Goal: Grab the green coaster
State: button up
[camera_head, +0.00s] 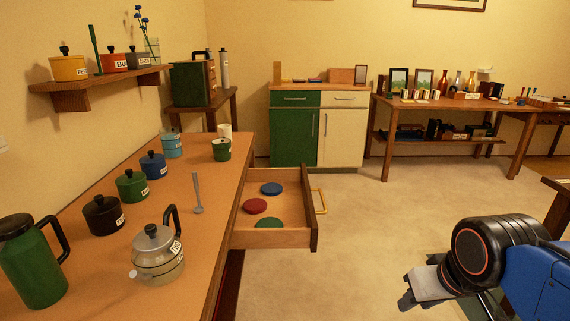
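The green coaster (268,223) lies flat in the open drawer (285,240), close to its near side. The drawer's near wall hides part of it. A red coaster (255,205) and a blue coaster (271,188) lie farther back in the same drawer, apart from it. My gripper (407,296) is at the lower right, over the floor and well to the right of the drawer. Its fingers are small and dark here, and I cannot tell whether they are open.
The drawer sticks out from the long desk (190,235), with a yellow handle (321,202) on its front. A kettle (158,255), a green jug (35,265) and several labelled pots stand on the desk. The carpet (380,215) between drawer and arm is clear.

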aim_at(269, 222)
jog(key=i+l+u, duration=0.1)
jog(key=l+u, duration=0.35)
jog(key=l, duration=0.6)
jog(key=k+l+u, duration=0.1)
jog(key=l+u, duration=0.35)
jog(key=l, duration=0.55)
